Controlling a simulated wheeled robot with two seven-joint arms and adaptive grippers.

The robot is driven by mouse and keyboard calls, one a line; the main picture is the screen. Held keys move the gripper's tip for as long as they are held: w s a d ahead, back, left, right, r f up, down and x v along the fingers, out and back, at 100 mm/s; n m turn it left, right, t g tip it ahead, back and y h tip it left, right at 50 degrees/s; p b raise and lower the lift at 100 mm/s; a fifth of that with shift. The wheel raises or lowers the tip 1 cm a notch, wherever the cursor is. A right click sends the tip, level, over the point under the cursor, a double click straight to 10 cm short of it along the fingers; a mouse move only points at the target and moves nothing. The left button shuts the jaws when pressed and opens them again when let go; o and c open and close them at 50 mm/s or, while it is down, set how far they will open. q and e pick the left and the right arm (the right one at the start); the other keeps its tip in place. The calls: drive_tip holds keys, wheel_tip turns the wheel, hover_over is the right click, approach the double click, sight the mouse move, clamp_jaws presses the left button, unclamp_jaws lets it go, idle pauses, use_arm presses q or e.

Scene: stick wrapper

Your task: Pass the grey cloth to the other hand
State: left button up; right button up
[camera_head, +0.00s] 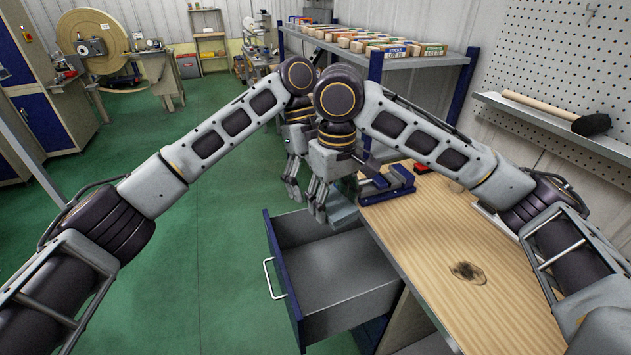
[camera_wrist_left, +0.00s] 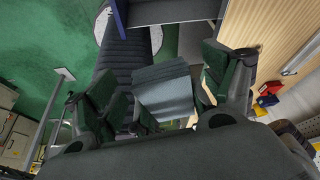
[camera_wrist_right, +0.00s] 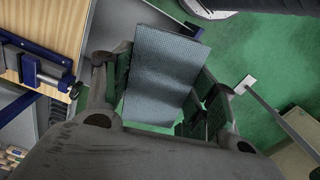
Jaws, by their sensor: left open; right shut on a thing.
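The grey cloth (camera_head: 342,211) hangs above the open drawer, beside the workbench, with its lower part showing under my right gripper. My right gripper (camera_head: 321,205) is shut on the cloth, which also shows in the right wrist view (camera_wrist_right: 165,70) as a creased flat piece between the fingers. My left gripper (camera_head: 292,188) is close by on the left, partly hidden behind the right one. In the left wrist view its fingers (camera_wrist_left: 165,98) are open, with the cloth (camera_wrist_left: 163,88) appearing between them. I cannot tell whether they touch it.
An empty-looking grey drawer (camera_head: 345,279) is pulled out below the grippers. A shelf with boxes stands behind. Green floor is free at the left.

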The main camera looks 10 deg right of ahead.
sight(333, 202)
use_arm(q)
drive_tip(key=c, duration=1)
drive_tip(key=shift+c, duration=0.5)
use_arm(e)
drive_tip(key=o, duration=1.1)
drive_tip(key=shift+r, duration=0.1)
drive_tip(key=shift+r, duration=5.85)
